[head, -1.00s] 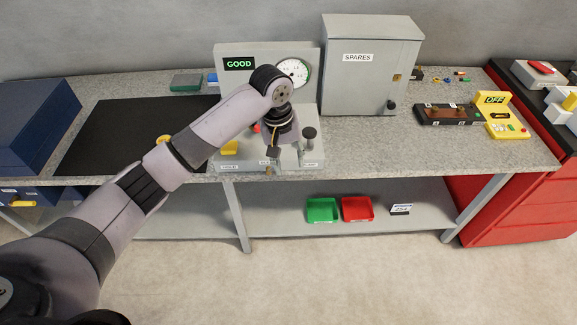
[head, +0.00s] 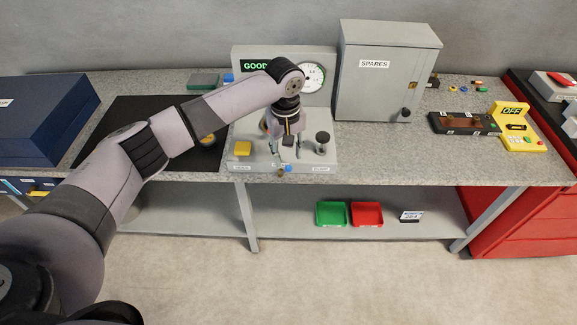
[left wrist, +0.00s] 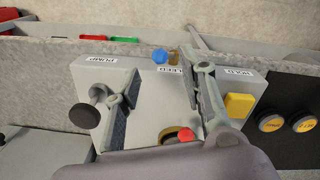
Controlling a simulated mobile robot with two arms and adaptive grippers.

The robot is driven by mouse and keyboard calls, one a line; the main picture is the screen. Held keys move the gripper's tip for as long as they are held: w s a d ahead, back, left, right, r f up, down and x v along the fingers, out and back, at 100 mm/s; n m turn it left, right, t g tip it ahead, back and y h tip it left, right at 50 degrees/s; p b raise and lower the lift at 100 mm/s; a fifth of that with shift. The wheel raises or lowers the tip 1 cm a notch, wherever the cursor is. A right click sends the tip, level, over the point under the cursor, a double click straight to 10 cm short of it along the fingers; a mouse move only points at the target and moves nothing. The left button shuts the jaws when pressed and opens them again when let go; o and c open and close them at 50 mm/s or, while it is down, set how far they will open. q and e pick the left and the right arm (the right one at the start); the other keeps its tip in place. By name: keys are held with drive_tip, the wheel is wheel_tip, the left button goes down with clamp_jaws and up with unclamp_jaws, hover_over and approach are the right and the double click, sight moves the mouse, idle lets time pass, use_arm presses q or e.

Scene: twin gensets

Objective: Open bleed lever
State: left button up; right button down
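The grey test unit (head: 318,158) stands on the bench, with PUMP, BLEED and HOLD labels along its front edge. A small brass fitting with a blue end (left wrist: 160,56) sits at that edge by the partly hidden BLEED label (left wrist: 174,68); its blue end (head: 288,168) also shows in the head view. A red knob on a brass part (left wrist: 186,135) lies farther back. I cannot tell which part is the lever. My left gripper (head: 286,150) points down over the unit, its fingers (left wrist: 164,98) spread with nothing between them. My right gripper is out of view.
A black knob on a post (head: 323,138) and a yellow block (head: 242,148) flank the gripper on the unit. A gauge (head: 313,77) and a lit GOOD sign stand behind. The grey SPARES cabinet (head: 388,80) is right of the unit; a black mat (head: 120,118) lies left.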

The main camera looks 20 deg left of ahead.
sight(288, 166)
use_arm(q)
wheel_tip(288, 166, down, 7)
drive_tip(key=shift+d+r, duration=0.1)
drive_tip(key=shift+r, duration=0.05)
